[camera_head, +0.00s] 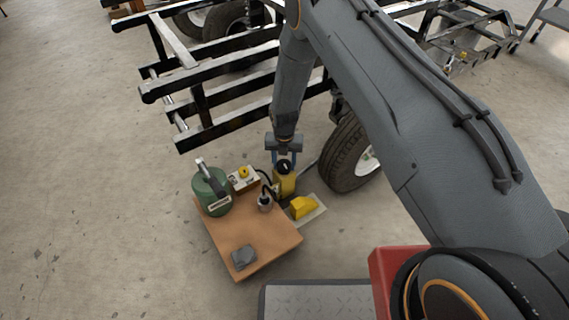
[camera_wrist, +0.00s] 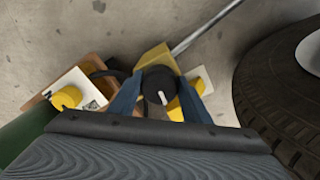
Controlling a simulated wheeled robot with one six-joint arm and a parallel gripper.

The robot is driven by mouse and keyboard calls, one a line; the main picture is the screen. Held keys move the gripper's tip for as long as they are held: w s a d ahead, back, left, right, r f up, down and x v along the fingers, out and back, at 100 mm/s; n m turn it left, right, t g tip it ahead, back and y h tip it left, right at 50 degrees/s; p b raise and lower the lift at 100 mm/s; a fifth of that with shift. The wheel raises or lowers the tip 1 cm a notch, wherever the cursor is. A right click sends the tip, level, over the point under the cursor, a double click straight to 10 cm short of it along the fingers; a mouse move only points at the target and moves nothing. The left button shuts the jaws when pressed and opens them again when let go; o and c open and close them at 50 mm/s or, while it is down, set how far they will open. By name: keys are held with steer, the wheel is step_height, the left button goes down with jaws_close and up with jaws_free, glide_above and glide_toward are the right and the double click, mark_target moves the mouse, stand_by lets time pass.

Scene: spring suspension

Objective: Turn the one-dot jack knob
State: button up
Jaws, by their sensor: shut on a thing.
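A yellow jack (camera_head: 286,184) stands upright on the floor beside the wooden board, with a black round knob (camera_wrist: 158,84) on top. In the wrist view the knob carries a short white mark pointing down towards my gripper. I cannot make out any dots. My gripper (camera_head: 284,158) reaches down from above, and its blue fingers lie on either side of the knob, shut on it. In the wrist view the yellow jack body (camera_wrist: 153,58) shows behind the knob, with a metal rod (camera_wrist: 207,27) running off to the upper right.
A tyre (camera_head: 345,155) and black frame (camera_head: 220,125) are close by.

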mark_target(284, 163)
steer(key=shift+d, duration=0.1)
steer(key=o, duration=1)
steer(key=shift+o, duration=0.2)
steer(key=shift+r+p, duration=1.05)
steer(key=shift+r, duration=2.9)
